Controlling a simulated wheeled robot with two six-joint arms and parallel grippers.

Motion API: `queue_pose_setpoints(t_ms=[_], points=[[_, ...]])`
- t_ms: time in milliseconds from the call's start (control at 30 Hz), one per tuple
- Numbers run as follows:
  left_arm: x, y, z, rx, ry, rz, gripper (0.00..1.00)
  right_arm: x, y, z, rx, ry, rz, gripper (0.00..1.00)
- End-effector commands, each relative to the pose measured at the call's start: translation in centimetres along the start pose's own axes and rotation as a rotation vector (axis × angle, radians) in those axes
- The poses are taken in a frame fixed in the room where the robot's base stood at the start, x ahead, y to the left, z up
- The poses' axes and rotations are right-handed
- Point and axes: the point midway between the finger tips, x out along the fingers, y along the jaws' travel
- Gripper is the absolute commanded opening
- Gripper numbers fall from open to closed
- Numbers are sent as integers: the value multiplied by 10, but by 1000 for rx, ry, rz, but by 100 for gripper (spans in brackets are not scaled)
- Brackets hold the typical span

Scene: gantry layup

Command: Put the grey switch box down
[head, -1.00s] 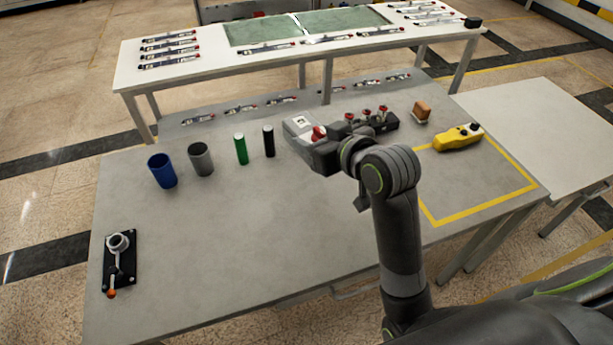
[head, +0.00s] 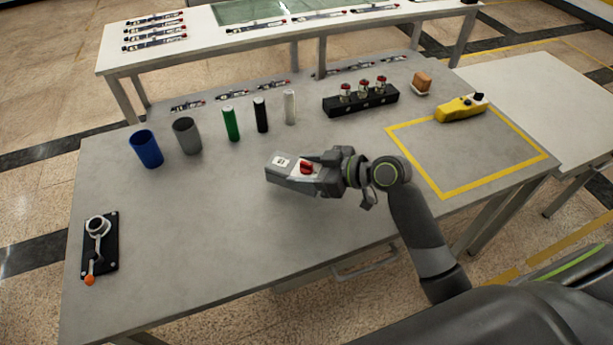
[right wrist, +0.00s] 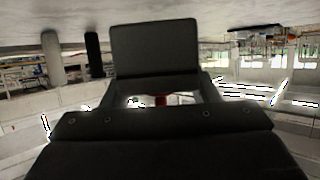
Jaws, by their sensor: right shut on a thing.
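The grey switch box (head: 281,163) has a red knob and a pale label on its top. In the head view it is over the middle of the grey table (head: 215,240). My right gripper (head: 318,178) is shut on it from the right. I cannot tell if its underside touches the table. In the right wrist view my right gripper (right wrist: 160,100) shows dark, with a bit of red between the fingers. My left gripper is not in view.
Behind stand a blue cup (head: 146,149), a grey cup (head: 187,136), green (head: 230,124), black (head: 261,115) and white (head: 290,107) cylinders. A black block with red knobs (head: 361,101) and a yellow pendant (head: 460,109) are right. A lever plate (head: 99,245) is left.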

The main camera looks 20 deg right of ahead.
Motion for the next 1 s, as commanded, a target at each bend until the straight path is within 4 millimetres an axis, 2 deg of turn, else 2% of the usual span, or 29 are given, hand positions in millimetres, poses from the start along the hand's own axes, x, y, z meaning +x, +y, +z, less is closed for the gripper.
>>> queue_pose_setpoints(t_ms=[333, 733, 767, 900, 1000], points=[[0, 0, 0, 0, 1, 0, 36, 15, 0, 36, 1, 1, 1, 24], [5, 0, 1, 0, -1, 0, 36, 18, 0, 43, -2, 1, 1, 24], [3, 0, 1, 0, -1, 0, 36, 17, 0, 42, -1, 0, 1, 58], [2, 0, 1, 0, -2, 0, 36, 17, 0, 42, -1, -1, 1, 76], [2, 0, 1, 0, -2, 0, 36, 17, 0, 41, -1, -1, 1, 76]])
